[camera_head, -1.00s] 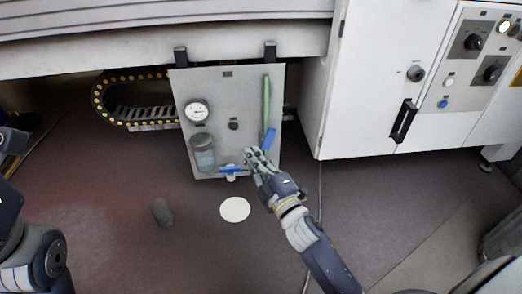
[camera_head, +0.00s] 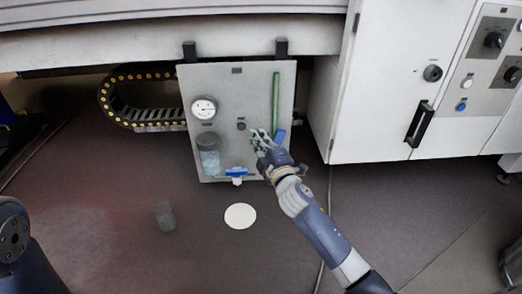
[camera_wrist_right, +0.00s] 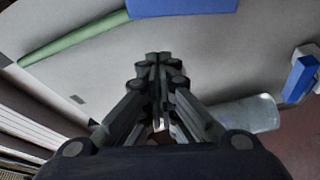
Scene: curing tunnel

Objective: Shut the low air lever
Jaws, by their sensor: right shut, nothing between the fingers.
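The low air lever (camera_head: 237,171) is a blue handle lying level across a white valve at the bottom edge of a grey panel (camera_head: 225,90). In the right wrist view the blue lever (camera_wrist_right: 301,78) shows at the right, apart from my fingers. A second blue lever (camera_head: 281,136) sits at the green pipe (camera_head: 276,98) on the panel's right side. My right gripper (camera_head: 257,136) is shut and empty in front of the panel, above and right of the low lever. Its closed fingertips (camera_wrist_right: 158,59) show in the wrist view. My left gripper is out of view.
A round gauge (camera_head: 204,107) and a clear bowl (camera_head: 210,156) are on the panel's left side. A white disc (camera_head: 240,216) and a dark cylinder (camera_head: 166,216) are on the floor. A white cabinet (camera_head: 385,90) stands right; a cable chain (camera_head: 120,100) lies left.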

